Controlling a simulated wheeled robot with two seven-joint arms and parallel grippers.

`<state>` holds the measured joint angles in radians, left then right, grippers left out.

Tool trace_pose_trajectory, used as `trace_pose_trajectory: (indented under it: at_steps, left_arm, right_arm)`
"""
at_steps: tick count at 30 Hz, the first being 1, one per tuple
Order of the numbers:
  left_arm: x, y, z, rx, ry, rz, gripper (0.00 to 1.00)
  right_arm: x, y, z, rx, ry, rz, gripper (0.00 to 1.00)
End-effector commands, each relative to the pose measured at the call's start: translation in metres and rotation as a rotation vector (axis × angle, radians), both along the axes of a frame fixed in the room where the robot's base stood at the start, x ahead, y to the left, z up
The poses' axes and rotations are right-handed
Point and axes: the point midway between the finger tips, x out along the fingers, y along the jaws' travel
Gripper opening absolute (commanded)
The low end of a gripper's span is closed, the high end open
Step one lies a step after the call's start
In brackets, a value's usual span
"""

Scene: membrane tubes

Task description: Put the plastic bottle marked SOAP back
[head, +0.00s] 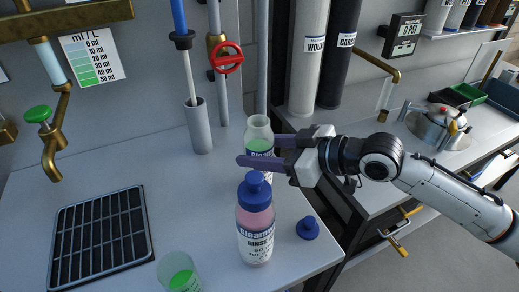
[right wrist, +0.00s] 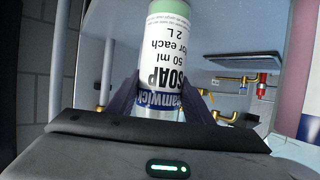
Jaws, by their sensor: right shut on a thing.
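The SOAP bottle (head: 259,136) is clear with a white label and green liquid, and its neck is open with no cap. In the head view it is upright at the back right of the left counter. My right gripper (head: 247,153) is shut on it, coming in from the right. In the right wrist view the SOAP label (right wrist: 160,70) shows upside down between the two dark fingers (right wrist: 169,100). I cannot tell whether the bottle's base touches the counter. My left gripper is not in view.
A pink RINSE bottle (head: 256,225) with a blue cap stands in front. A loose blue cap (head: 308,228) lies to its right. A cup of green liquid (head: 179,273) is at the front, near a black drain grate (head: 100,238). A grey cylinder (head: 199,127) holds a brush behind.

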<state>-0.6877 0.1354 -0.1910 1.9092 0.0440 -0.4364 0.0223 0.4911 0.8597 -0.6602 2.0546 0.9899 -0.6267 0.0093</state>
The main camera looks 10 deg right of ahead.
Motion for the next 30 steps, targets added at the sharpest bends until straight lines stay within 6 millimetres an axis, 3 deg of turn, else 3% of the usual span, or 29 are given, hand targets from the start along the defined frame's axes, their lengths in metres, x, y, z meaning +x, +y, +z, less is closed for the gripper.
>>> trace_pose_trajectory:
  at_steps: [2, 3, 6, 17, 30]
  left_arm:
    - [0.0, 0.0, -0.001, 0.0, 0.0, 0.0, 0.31]
    - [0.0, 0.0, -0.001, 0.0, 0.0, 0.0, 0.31]
    - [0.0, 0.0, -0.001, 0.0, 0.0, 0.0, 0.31]
    - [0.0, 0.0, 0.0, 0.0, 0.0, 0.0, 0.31]
    - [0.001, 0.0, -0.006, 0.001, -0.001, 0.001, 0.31]
  right_arm:
    - [0.0, 0.0, -0.001, 0.002, -0.002, 0.0, 0.12]
    - [0.0, 0.0, -0.003, 0.0, 0.0, 0.0, 0.52]
    - [0.0, 0.0, -0.002, -0.001, 0.001, 0.0, 0.65]
    - [-0.001, -0.001, 0.002, -0.001, 0.0, 0.0, 0.65]
    - [-0.046, -0.051, 0.026, -0.007, 0.002, -0.003, 0.65]
